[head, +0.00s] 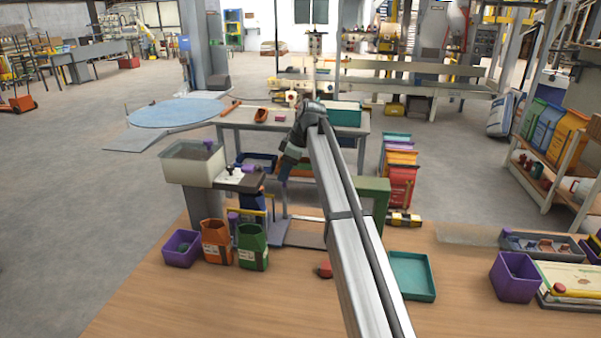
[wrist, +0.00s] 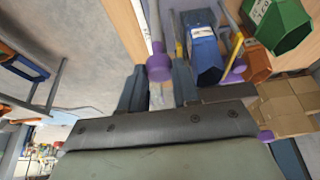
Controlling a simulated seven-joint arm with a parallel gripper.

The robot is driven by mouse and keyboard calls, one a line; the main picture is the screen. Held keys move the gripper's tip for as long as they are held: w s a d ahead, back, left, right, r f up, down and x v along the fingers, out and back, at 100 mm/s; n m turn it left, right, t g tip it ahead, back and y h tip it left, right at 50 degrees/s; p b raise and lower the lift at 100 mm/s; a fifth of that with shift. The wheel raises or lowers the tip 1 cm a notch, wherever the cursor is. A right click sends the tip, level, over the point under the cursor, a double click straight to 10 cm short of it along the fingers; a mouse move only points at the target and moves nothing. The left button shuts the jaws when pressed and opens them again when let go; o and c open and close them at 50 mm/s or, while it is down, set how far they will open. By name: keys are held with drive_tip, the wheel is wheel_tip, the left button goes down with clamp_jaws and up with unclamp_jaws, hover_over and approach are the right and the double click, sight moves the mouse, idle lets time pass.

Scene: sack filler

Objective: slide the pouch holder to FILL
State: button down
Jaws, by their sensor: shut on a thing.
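The sack filler has a clear hopper (head: 193,165) at the left of the head view, with a dark deck and white label plate (head: 238,176) beside it. Under the deck a blue pouch (head: 250,204) hangs near a yellow bar; the pouch (wrist: 206,58) shows mouth-on in the wrist view. My gripper (head: 278,174) is just right of the deck. In the wrist view my gripper (wrist: 160,78) has its fingers on either side of a purple knob (wrist: 158,68) on a grey rod and is shut on it. The FILL mark is not readable.
An orange pouch (head: 215,241), a green pouch (head: 252,246) and a purple bin (head: 182,248) stand in front of the filler. A green post (head: 374,197) and a teal tray (head: 412,276) are to the right. A red block (head: 325,269) lies on open tabletop.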

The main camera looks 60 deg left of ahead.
drive_tip(key=shift+s+a, duration=0.4)
drive_tip(key=shift+a, duration=0.05)
drive_tip(key=c, duration=1.1)
unclamp_jaws()
drive_tip(key=shift+s, duration=0.15)
drive_tip(key=shift+w+d+r, duration=0.1)
drive_tip(key=shift+w+r, duration=0.1)
drive_tip(key=v, duration=1.3)
drive_tip(key=shift+r, duration=0.2)
